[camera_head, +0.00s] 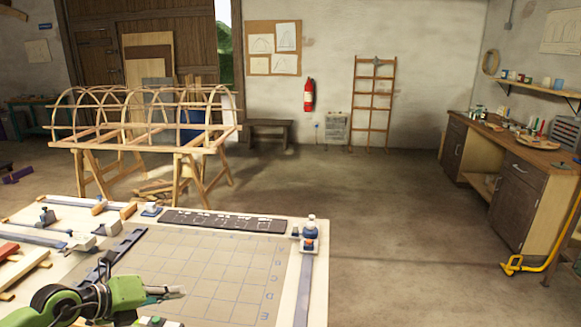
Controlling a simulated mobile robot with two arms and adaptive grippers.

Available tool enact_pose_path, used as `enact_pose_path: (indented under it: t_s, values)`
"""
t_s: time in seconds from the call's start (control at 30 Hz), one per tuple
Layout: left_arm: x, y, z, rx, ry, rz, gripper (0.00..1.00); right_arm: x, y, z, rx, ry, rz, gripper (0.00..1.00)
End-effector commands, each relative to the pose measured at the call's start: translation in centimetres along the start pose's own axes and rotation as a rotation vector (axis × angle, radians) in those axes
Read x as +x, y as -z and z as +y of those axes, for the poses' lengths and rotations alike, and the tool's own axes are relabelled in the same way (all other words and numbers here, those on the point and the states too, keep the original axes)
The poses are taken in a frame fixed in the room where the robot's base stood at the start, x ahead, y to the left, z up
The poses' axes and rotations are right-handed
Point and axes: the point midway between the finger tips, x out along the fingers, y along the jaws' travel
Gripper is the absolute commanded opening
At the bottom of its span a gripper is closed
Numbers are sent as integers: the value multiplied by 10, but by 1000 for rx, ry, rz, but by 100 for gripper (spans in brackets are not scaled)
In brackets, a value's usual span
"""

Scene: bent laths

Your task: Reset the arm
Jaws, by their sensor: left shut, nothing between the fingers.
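My left gripper (168,293) shows at the lower left in the head view, on its green and black arm. Its fingers are closed together and empty, above the near left part of the worktable's grid mat (210,262). My right gripper is not in view.
Behind stands a bent-lath frame (150,135) on trestles. A workbench (510,165) lines the right wall. The floor between is clear.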

Motion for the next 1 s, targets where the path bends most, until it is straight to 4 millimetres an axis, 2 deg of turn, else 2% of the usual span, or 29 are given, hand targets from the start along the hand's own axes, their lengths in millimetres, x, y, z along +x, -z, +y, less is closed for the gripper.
enact_pose_path:
  t_s: [0.03, 0.1, 0.2, 0.27, 0.33, 0.37, 0.47, 0.57, 0.6, 0.67, 0.7, 0.8, 0.9, 1.0]
  values:
    - [11, 19, -33, -58, 124, -8, 0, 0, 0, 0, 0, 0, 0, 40]
    - [15, 33, -81, -175, 311, -53, 0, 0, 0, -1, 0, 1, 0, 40]
    - [4, 34, -129, -383, 528, -155, 0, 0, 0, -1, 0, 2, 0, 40]
    - [-7, 28, -142, -530, 623, -230, 0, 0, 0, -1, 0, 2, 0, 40]
    - [-21, 20, -143, -716, 698, -328, 0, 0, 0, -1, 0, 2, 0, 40]
    - [-26, 17, -138, -799, 716, -372, 0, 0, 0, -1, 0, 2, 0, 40]
    - [-39, 15, -105, -1088, 723, -523, 0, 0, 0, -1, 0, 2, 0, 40]
    - [-46, 33, -53, -1385, 638, -663, 0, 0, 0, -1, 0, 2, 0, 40]
    - [-48, 47, -31, -1502, 580, -714, 0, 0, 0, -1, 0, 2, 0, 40]
    - [-49, 77, 2, -1670, 467, -778, 0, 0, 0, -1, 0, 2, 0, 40]
    - [-50, 101, 22, -1775, 379, -811, 0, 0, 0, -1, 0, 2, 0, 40]
    - [-54, 163, 56, -1981, 156, -855, 0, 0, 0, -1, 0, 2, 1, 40]
    - [-60, 219, 72, -2119, -46, -860, 0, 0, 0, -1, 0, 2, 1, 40]
    - [-67, 266, 77, -2215, -220, -842, 0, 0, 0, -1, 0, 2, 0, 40]
